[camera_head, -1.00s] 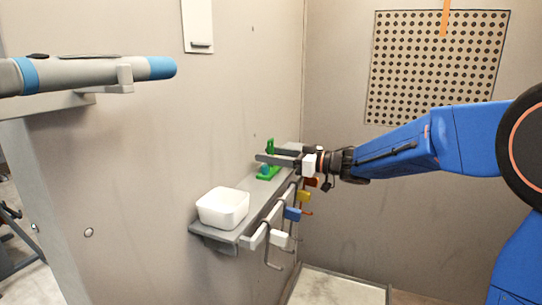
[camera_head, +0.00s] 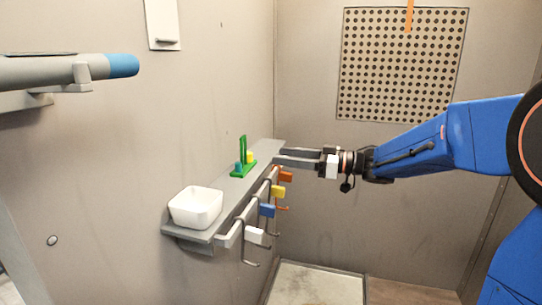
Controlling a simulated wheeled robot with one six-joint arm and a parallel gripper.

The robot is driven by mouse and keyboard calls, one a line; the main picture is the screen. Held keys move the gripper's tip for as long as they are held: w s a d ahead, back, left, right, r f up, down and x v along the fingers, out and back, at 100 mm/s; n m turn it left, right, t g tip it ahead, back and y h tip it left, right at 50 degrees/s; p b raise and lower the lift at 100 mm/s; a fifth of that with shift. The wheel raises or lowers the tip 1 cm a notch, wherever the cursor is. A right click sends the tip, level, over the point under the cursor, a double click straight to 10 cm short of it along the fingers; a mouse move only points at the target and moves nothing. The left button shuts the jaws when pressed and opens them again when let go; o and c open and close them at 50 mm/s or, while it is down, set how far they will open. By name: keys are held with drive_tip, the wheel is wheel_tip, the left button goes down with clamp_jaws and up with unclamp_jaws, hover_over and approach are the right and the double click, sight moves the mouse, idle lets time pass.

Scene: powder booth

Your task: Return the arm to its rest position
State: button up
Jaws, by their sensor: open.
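My blue arm (camera_head: 425,148) reaches in from the right side of the head view. My gripper (camera_head: 282,156) points left with its two grey fingers apart, and nothing shows between them. The fingertips are near the far end of the grey wall shelf (camera_head: 215,228), to the right of a green stand (camera_head: 243,163). The picture does not make clear how far they are from the shelf edge.
The shelf holds a white bin (camera_head: 196,208) and the green stand with blue and yellow pieces. Hooks with coloured tags, such as a blue tag (camera_head: 267,210), hang along its front rail. A blue-ended grey tube (camera_head: 70,70) rests on a wall bracket. Open space lies below my arm.

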drive_tip(key=w+d+r+m+t+h, duration=0.1)
drive_tip(key=d+r+m+t+h, duration=0.1)
drive_tip(key=d+m+t+h, duration=0.25)
drive_tip(key=w+d+r+m+t+h, duration=0.1)
drive_tip(key=d+r+m+t+h, duration=0.15)
drive_tip(key=d+t, duration=0.35)
drive_tip(key=s+d+f+m+g+h, duration=0.2)
drive_tip(key=s+d+f+m+h, duration=0.35)
drive_tip(key=s+d+h, duration=0.4)
drive_tip(key=s+f+g, duration=0.5)
drive_tip(key=s+f, duration=0.4)
drive_tip(key=s, duration=0.4)
drive_tip(key=s+f+m+g, duration=0.1)
drive_tip(key=s+f+g, duration=0.4)
drive_tip(key=s+f, duration=0.5)
drive_tip(key=s, duration=0.4)
